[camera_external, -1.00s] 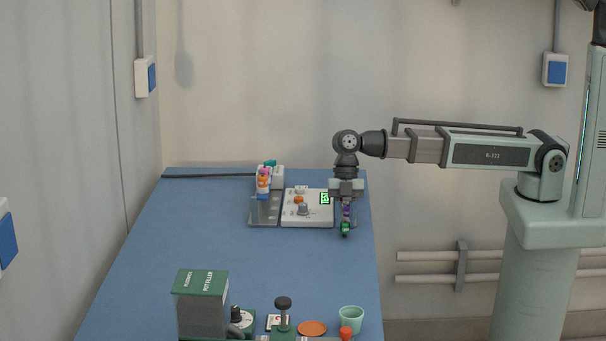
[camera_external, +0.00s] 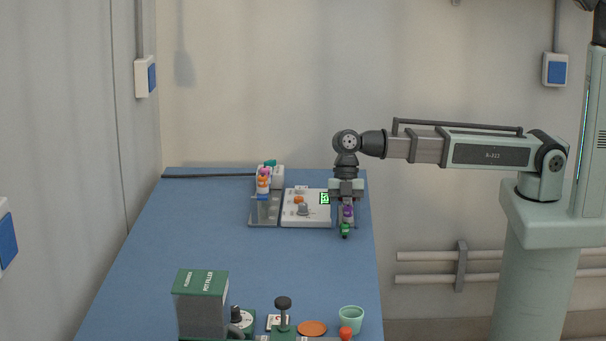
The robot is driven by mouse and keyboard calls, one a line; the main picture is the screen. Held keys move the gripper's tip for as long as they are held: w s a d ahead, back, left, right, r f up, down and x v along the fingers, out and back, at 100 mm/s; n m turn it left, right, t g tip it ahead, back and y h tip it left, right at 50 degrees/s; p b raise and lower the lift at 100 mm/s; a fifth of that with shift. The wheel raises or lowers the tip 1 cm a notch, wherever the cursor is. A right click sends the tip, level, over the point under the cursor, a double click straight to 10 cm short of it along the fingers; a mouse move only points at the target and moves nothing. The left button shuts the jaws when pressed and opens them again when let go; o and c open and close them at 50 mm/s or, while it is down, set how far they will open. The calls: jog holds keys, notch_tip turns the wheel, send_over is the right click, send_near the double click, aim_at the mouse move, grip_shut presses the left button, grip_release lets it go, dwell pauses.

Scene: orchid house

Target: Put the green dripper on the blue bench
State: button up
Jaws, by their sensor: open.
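A small green piece (camera_external: 345,230), which looks like the green dripper, shows just below my gripper (camera_external: 346,212) near the right edge of the blue bench (camera_external: 240,245). A purple piece (camera_external: 348,211) shows between the fingers, above the green one. My gripper points down and is open around or just in front of these pieces. The fingers partly hide them, and I cannot tell whether the green piece touches the bench top.
A white device (camera_external: 308,215) with a small green screen stands left of my gripper. Beside it is a grey stand (camera_external: 264,216) with colourful pieces. A green-topped box (camera_external: 201,284), a mint cup (camera_external: 351,318) and an orange disc (camera_external: 312,328) are in front. The bench middle is clear.

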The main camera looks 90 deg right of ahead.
jog(key=v, duration=1.2)
